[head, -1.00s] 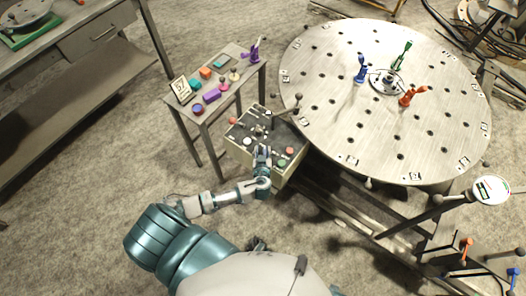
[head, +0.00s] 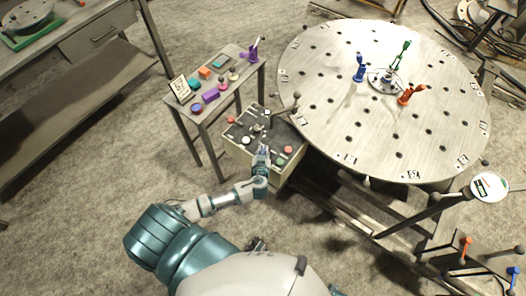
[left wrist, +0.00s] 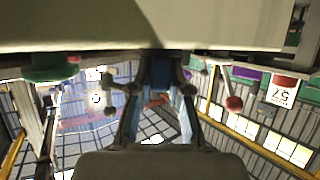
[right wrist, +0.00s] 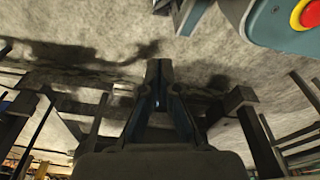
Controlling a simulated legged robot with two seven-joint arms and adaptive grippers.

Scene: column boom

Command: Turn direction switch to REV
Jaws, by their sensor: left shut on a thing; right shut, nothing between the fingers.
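The control box (head: 236,153) stands beside the round table. Its dark top panel carries a red knob (head: 231,119), a lever with a dark ball (head: 295,97), a white knob (head: 246,140), a red button (head: 288,149) and a green button (head: 281,161). My left gripper (head: 263,149) is at the panel's near edge, between the white knob and the buttons, shut on a small part there, apparently the direction switch, which its fingers hide. I cannot read the switch's position. In the left wrist view the fingers (left wrist: 160,72) meet at the box. My right gripper (right wrist: 158,88) is shut and empty above the floor.
The round table (head: 330,110) with blue, green and red clamps fills the right. A side table (head: 213,107) with small coloured parts and a 57 sign (head: 181,89) stands behind the box. A round dial on a post (head: 489,187) is at right.

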